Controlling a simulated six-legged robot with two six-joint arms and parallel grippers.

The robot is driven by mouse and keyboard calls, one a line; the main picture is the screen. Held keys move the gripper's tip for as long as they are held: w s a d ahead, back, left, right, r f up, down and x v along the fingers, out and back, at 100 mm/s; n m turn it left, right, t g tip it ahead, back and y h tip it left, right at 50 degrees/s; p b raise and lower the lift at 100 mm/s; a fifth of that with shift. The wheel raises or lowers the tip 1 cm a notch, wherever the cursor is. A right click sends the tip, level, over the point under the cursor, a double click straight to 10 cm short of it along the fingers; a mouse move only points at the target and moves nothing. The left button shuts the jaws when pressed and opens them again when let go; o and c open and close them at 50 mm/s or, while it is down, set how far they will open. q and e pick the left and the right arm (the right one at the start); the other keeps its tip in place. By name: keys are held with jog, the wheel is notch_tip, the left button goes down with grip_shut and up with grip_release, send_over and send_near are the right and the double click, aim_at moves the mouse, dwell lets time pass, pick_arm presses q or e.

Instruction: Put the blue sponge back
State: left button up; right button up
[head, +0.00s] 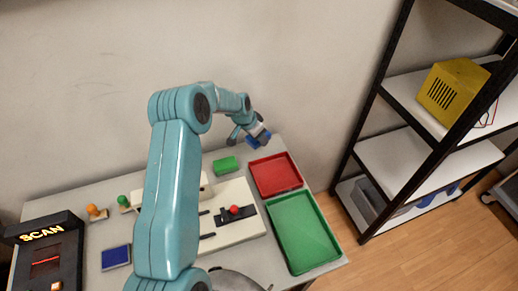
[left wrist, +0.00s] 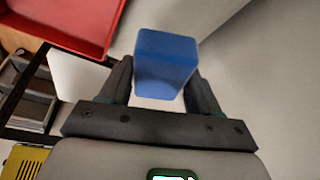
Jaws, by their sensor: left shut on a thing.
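The blue sponge (left wrist: 166,62) is a blue block held between the two fingers of my left gripper (left wrist: 160,88) in the left wrist view. In the head view my left gripper (head: 254,134) is at the back of the table, near the wall and behind the red tray (head: 276,192). The blue sponge (head: 263,139) shows there at its tip, partly covered by the fingers. It appears raised above the table. A flat blue square (head: 116,257) with a pale edge lies at the table's front left. My right gripper is not in view.
A green block (head: 225,165) lies left of the red tray. A green tray (head: 303,232) is in front of it. A pale board with a red knob (head: 235,210) is mid-table. A SCAN box (head: 45,250) stands at left. A black-framed shelf (head: 398,145) stands at right.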

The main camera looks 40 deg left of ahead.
aim_at(257, 152)
pick_arm(q)
notch_tip(257, 152, down, 5)
jog(key=shift+f+b, duration=0.2)
jog(key=shift+b, duration=0.85)
jog(key=shift+w+a+f, duration=0.1)
jog(key=shift+w+f, duration=0.05)
jog(key=shift+f, duration=0.15)
jog(key=shift+r, duration=0.1)
jog(key=o, duration=0.9)
jog(key=shift+f, duration=0.2)
jog(key=shift+r, duration=0.15)
